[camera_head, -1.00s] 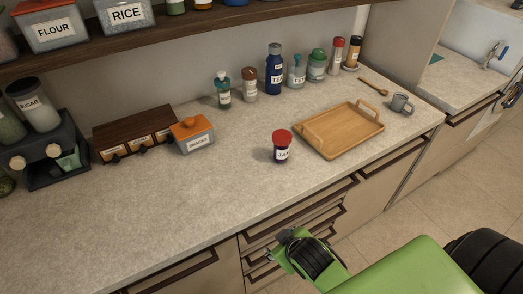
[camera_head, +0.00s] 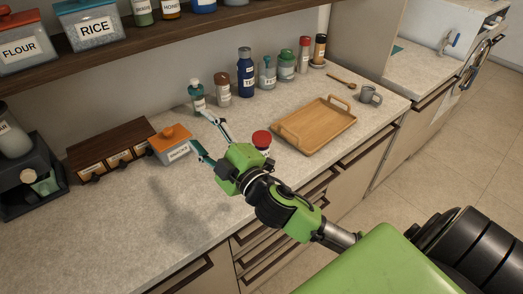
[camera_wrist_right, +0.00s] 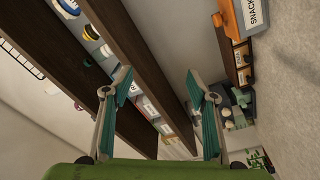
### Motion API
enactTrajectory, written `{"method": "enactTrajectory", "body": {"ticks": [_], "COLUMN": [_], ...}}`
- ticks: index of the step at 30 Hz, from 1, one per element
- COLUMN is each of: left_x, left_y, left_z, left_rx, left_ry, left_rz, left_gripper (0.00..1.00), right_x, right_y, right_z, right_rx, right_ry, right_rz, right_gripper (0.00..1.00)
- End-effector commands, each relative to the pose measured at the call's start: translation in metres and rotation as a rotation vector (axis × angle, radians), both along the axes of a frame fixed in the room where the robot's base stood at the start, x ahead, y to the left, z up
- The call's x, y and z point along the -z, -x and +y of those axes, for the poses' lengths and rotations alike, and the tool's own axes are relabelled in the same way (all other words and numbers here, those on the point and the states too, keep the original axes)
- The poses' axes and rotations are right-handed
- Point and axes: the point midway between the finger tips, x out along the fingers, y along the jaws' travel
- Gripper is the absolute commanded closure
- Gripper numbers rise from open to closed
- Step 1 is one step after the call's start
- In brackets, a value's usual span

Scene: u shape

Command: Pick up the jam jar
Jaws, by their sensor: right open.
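The jam jar (camera_head: 262,139) has a red lid and stands on the counter left of the wooden tray. My right gripper and wrist hide most of its body in the head view. My right gripper (camera_head: 203,136) is open and empty above the counter, with its fingers pointing away to the upper left, past the jar. In the right wrist view the open fingers (camera_wrist_right: 160,112) have nothing between them, and the jar does not show there. My left gripper is not in view.
A snacks box (camera_head: 172,146) with an orange lid and a drawer box (camera_head: 112,150) stand left of the gripper. Bottles and jars line the wall. The wooden tray (camera_head: 316,127) is empty. A shelf (camera_head: 150,31) runs above. The front left counter is clear.

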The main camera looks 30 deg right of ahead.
Motion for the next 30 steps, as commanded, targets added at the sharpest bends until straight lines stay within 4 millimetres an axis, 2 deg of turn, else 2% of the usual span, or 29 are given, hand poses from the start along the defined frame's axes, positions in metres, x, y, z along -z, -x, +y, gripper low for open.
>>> {"method": "enactTrajectory", "body": {"ticks": [1,3,6,8,10,13,14,17,20,21,24,25,27,30], "left_x": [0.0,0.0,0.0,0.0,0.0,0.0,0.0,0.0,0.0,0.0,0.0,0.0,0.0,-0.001], "left_y": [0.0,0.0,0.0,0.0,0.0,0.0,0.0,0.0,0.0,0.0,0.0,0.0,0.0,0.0], "left_z": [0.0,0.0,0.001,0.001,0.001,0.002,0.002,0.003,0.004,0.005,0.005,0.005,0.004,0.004], "left_rx": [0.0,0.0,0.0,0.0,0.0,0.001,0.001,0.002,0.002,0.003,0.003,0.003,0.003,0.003], "left_ry": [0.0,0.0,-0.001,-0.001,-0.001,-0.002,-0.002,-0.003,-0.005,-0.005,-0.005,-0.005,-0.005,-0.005], "left_rz": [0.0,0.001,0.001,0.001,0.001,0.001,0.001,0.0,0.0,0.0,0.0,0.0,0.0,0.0], "left_gripper": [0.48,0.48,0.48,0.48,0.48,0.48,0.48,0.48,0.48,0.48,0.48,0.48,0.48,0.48], "right_x": [-0.028,-0.056,-0.073,-0.071,-0.057,-0.024,-0.012,0.026,0.052,0.058,0.063,0.062,0.061,0.06], "right_y": [-0.009,-0.012,-0.007,-0.002,0.002,0.003,0.002,-0.004,-0.008,-0.008,-0.003,-0.001,0.005,0.009], "right_z": [0.016,0.044,0.081,0.096,0.105,0.095,0.086,0.034,-0.04,-0.071,-0.141,-0.158,-0.189,-0.211], "right_rx": [-0.077,-0.198,-0.378,-0.485,-0.61,-0.785,-0.836,-0.995,-1.126,-1.169,-1.246,-1.261,-1.29,-1.31], "right_ry": [0.11,0.275,0.528,0.692,0.889,1.178,1.266,1.549,1.784,1.857,1.984,2.008,2.045,2.068], "right_rz": [-0.11,-0.252,-0.414,-0.486,-0.539,-0.554,-0.543,-0.446,-0.272,-0.191,0.005,0.055,0.151,0.225], "right_gripper": [0.47,0.47,0.47,0.47,0.47,0.47,0.47,0.47,0.47,0.47,0.47,0.47,0.47,0.47]}}
